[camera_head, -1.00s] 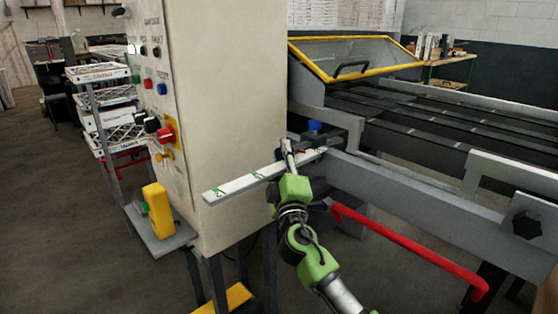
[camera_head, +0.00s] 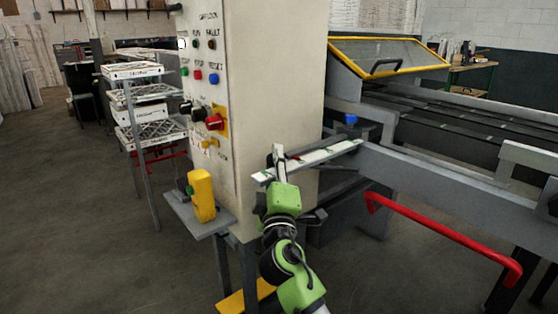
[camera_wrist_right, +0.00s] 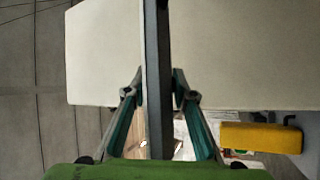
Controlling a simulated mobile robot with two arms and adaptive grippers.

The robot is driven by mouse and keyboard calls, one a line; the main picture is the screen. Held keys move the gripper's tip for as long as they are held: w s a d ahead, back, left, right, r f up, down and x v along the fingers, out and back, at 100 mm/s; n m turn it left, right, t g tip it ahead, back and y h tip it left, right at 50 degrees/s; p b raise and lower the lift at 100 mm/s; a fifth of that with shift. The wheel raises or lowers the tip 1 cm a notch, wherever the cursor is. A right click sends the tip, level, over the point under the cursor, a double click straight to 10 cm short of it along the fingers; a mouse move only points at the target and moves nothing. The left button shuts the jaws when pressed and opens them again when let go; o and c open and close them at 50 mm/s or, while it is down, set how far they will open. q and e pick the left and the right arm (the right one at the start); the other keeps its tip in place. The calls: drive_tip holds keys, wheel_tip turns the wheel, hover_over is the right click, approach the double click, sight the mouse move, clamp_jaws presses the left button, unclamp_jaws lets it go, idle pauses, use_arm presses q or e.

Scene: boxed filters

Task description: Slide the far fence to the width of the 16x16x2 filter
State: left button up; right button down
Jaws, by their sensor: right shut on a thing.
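A pale scale bar (camera_head: 325,154) with green marks juts from the conveyor frame in front of the cabinet. My right gripper (camera_head: 280,160) is at the left part of this bar, with a small red mark just right of the fingers. In the wrist view my right gripper (camera_wrist_right: 158,75) is shut on a long dark bar (camera_wrist_right: 158,120), which seems to be the fence; a thin pale edge runs along its left side. The fence is mostly hidden in the head view. Boxed filters (camera_head: 135,70) lie on a rack at the left; their sizes cannot be read. My left gripper is not in view.
The beige control cabinet (camera_head: 285,80) stands close behind the right gripper. A yellow device (camera_head: 203,195) sits on a small shelf at its left. A red bent bar (camera_head: 440,230) juts out at the right, below the grey conveyor frame (camera_head: 450,185).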

drive_tip(key=shift+f, duration=0.1)
drive_tip(key=c, duration=1.7)
unclamp_jaws()
drive_tip(key=v, duration=1.2)
